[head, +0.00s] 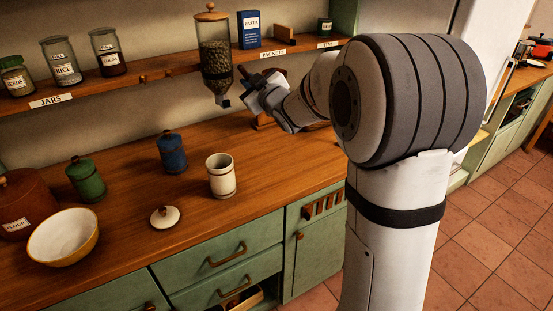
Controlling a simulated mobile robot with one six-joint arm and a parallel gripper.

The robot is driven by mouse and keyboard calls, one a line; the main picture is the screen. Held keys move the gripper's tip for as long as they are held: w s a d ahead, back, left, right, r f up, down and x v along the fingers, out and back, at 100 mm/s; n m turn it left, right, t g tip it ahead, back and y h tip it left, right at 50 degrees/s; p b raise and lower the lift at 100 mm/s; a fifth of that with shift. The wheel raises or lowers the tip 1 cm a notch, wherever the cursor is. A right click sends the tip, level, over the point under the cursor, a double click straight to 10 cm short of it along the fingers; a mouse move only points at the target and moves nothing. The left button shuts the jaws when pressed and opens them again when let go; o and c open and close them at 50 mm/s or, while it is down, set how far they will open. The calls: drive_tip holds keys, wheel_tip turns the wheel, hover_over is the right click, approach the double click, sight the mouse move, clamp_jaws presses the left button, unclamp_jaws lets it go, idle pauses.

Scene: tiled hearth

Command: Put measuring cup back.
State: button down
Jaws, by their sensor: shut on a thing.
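My gripper (258,93) is above the back of the counter, just right of the glass dispenser (215,62). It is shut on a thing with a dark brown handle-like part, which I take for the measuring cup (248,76). The bowl of the cup cannot be made out, as the gripper covers much of it. A small wooden piece (263,122) stands on the counter below my gripper, partly hidden by my arm. I cannot tell whether the cup touches anything else.
An open cream canister (221,178) stands on the counter, its lid (164,217) beside it. Blue (172,154) and green (86,181) canisters, a flour crock (22,212) and a yellow bowl (63,238) stand left. The shelf (150,77) holds jars and packets.

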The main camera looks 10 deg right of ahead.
drive_tip(key=shift+w+a+f+b, duration=0.1)
drive_tip(key=shift+w+f+b, duration=0.4)
drive_tip(key=shift+f, duration=0.2)
drive_tip(key=shift+s+f+b, duration=0.2)
drive_tip(key=shift+f+b, duration=0.15)
drive_tip(key=shift+b, duration=0.1)
wheel_tip(320, 180, down, 18)
drive_tip(key=b, duration=0.9)
drive_tip(key=shift+s+d, duration=0.15)
drive_tip(key=shift+d, duration=0.05)
drive_tip(key=shift+f+b, duration=0.15)
drive_tip(key=shift+b, duration=0.25)
drive_tip(key=c, duration=1.4)
unclamp_jaws()
drive_tip(key=shift+c, duration=0.2)
